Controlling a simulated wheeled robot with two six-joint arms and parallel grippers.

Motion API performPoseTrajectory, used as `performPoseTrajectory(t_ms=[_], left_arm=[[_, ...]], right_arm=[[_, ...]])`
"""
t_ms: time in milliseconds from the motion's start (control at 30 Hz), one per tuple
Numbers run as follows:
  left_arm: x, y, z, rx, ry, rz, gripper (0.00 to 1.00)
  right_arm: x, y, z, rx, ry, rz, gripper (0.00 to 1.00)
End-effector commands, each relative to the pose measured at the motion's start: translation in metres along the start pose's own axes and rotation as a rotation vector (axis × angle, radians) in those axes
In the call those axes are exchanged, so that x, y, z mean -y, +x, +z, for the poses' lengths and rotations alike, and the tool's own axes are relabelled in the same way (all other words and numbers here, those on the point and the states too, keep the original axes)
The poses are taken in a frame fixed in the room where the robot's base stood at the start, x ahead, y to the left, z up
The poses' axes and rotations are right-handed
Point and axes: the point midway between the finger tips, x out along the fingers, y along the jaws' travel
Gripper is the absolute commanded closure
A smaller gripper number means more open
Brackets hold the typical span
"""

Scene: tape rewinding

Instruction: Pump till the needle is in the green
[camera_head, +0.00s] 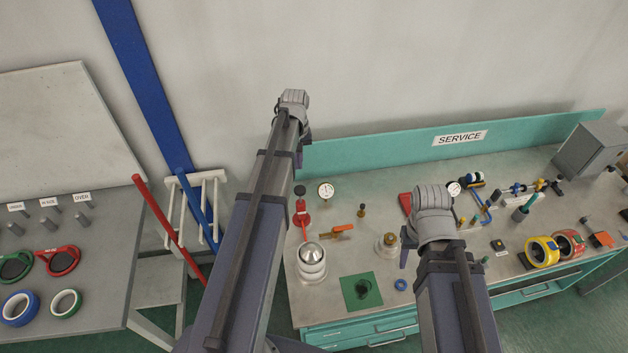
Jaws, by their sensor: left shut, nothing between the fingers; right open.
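A red hand pump (301,218) with a dark knob on top stands at the left back of the service bench. A round white gauge (326,190) stands just right of it; its needle and coloured zones are too small to read. A second white gauge (454,188) shows behind my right wrist. My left gripper (300,159) is shut and empty, mostly hidden behind its wrist, above and beyond the pump in the picture. My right gripper (406,250) is open, largely hidden by its wrist over the middle of the bench.
On the bench (330,312) are a silver-domed stack (312,256), an orange-handled part (341,230), a brass-topped part (388,243) and a green mat (375,295). Yellow (541,251) and red (568,243) rolls lie right. A grey table (95,290) with rings stands left.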

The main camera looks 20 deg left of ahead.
Motion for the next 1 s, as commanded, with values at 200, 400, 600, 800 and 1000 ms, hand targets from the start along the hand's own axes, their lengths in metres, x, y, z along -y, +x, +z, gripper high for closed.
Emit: performPoseTrajectory(t_ms=[200,400,600,800,1000], left_arm=[[-0.001,-0.025,0.001,0.002,0.000,0.000,1.00],[-0.002,-0.046,0.001,0.005,0.000,0.000,1.00],[-0.002,-0.043,0.001,0.005,0.000,0.000,1.00],[-0.002,-0.042,0.001,0.005,0.000,0.000,1.00],[-0.002,-0.032,0.001,0.005,0.000,0.000,1.00]], right_arm=[[-0.002,-0.025,0.002,0.001,0.004,-0.001,0.54],[-0.004,-0.046,0.003,0.002,0.009,-0.001,0.54],[-0.004,-0.043,0.003,0.002,0.009,-0.001,0.54],[-0.004,-0.042,0.003,0.002,0.009,-0.001,0.54],[-0.003,-0.031,0.002,0.001,0.006,-0.001,0.54]])
